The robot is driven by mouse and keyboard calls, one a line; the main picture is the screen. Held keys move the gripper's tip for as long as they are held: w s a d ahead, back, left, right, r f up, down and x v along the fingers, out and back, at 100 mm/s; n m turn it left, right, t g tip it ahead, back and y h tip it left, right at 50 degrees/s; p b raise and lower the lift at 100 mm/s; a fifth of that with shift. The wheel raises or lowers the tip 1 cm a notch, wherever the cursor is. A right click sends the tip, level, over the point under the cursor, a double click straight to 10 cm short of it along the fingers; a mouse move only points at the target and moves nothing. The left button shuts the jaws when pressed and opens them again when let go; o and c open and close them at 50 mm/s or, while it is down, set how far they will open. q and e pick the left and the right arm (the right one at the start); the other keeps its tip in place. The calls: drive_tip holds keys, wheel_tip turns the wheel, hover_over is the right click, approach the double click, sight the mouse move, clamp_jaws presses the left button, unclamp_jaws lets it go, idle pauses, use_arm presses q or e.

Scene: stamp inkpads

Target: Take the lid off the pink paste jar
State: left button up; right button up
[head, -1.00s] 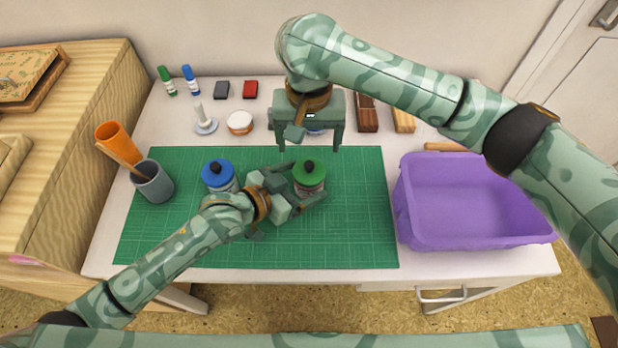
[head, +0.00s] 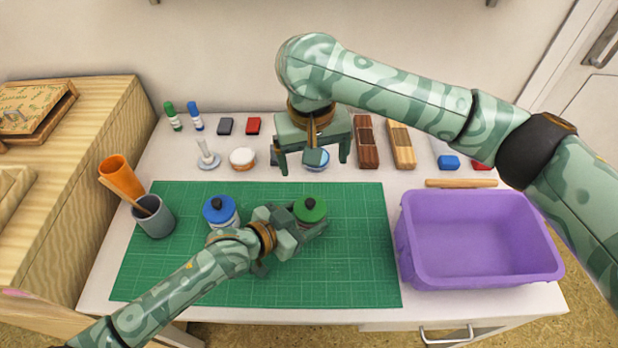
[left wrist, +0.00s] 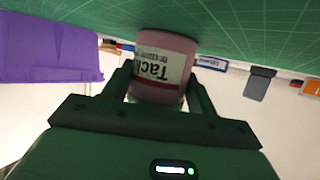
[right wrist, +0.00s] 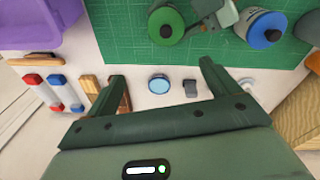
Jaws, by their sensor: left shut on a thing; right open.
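The pink paste jar (left wrist: 165,45) has a pinkish body and a pale label, seen upside down in the left wrist view. Its green lid (head: 310,206) with a dark knob is on top, and also shows in the right wrist view (right wrist: 166,24). The jar stands on the green cutting mat (head: 350,265). My left gripper (head: 308,228) is shut around the jar's body from the side, below the lid. My right gripper (head: 313,168) is open and empty, pointing down behind the jar, above the back of the table.
A blue-lidded jar (head: 220,212) stands just left of the held jar. A grey cup (head: 155,217) and an orange cup (head: 121,175) are at the left. A purple bin (head: 480,270) sits at the right. Ink pads and wooden blocks line the back. The mat's front is clear.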

sight(308, 202)
drive_tip(key=f+n, duration=0.3)
drive_tip(key=n, duration=0.5)
drive_tip(key=s+f+n, duration=0.1)
drive_tip(key=f+n, duration=0.3)
drive_tip(key=n, duration=0.3)
drive_tip(key=s+a+f+n+g, duration=0.1)
drive_tip(key=f+n, duration=0.3)
drive_tip(key=n, duration=0.4)
drive_tip(key=shift+f+n, duration=0.15)
drive_tip(key=shift+n, duration=0.15)
drive_tip(key=c, duration=1.2)
